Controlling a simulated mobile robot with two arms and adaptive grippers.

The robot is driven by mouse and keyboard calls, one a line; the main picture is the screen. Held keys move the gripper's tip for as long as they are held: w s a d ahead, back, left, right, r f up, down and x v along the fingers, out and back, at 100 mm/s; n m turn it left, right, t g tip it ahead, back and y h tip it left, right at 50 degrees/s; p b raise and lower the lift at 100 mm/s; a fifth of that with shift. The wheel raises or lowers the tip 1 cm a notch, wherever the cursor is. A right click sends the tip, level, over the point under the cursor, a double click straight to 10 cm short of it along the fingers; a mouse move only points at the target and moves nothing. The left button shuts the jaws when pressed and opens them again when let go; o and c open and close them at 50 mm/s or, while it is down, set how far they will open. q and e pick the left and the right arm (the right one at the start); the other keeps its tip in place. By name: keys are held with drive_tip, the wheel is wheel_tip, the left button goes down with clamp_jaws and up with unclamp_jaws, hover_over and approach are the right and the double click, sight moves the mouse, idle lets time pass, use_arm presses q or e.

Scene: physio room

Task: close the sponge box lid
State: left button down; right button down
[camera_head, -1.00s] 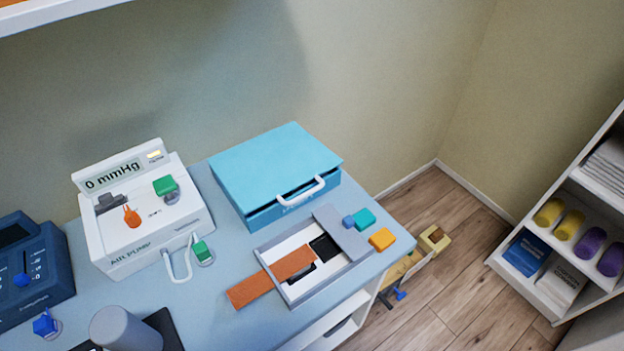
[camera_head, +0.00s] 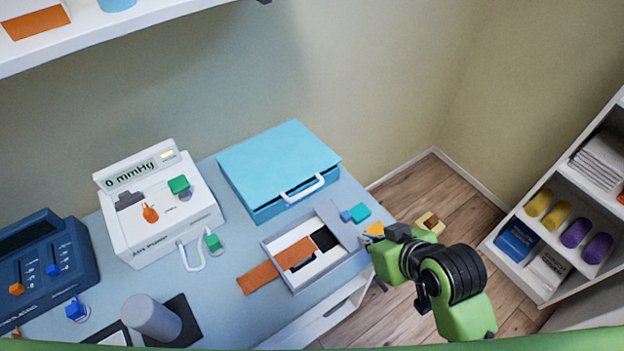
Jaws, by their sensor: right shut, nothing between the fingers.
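The turquoise box (camera_head: 262,211), which I take to be the sponge box, stands at the back of the blue-grey table. Its broad flat lid (camera_head: 276,158) lies over it, with a thin dark gap under the front edge. A white handle (camera_head: 303,188) shows at the front. My right gripper (camera_head: 386,238) is at the table's right edge, in front and to the right of the box and apart from it. It is shut and empty; its fingertips are small and partly hidden. My left gripper is not in view.
A shallow open tray (camera_head: 291,284) with an orange strip (camera_head: 273,268) lies in front of the box. A teal block (camera_head: 356,212) and an orange block (camera_head: 374,229) lie near my gripper. An air pump (camera_head: 150,238) stands left. A wall shelf (camera_head: 120,30) hangs above left.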

drive_tip(key=w+a+r+n+t+y, duration=0.2)
drive_tip(key=w+a+r+n+y, duration=0.1)
drive_tip(key=w+a+r, duration=0.65)
drive_tip(key=p, duration=0.2)
hover_over(312, 187)
drive_tip(key=s, duration=0.1)
drive_tip(key=f, duration=0.4)
drive_tip(key=shift+a, duration=0.4)
drive_tip(key=f, duration=0.2)
drive_tip(key=s+f, duration=0.1)
drive_tip(key=f, duration=0.1)
drive_tip(key=shift+d+p, duration=0.3)
drive_tip(key=shift+d, duration=0.1)
drive_tip(key=shift+w+f, duration=0.1)
drive_tip(key=f+b, duration=0.1)
drive_tip(key=b, duration=0.1)
drive_tip(key=f+t+b, duration=0.1)
drive_tip(key=f+b, duration=0.1)
drive_tip(key=shift+s+d+y, duration=0.1)
drive_tip(key=shift+s+y, duration=0.1)
drive_tip(key=shift+y, duration=0.2)
drive_tip(key=shift+s+f+t+b, duration=0.1)
drive_tip(key=shift+f+t+b, duration=0.25)
drive_tip(key=shift+b, duration=0.4)
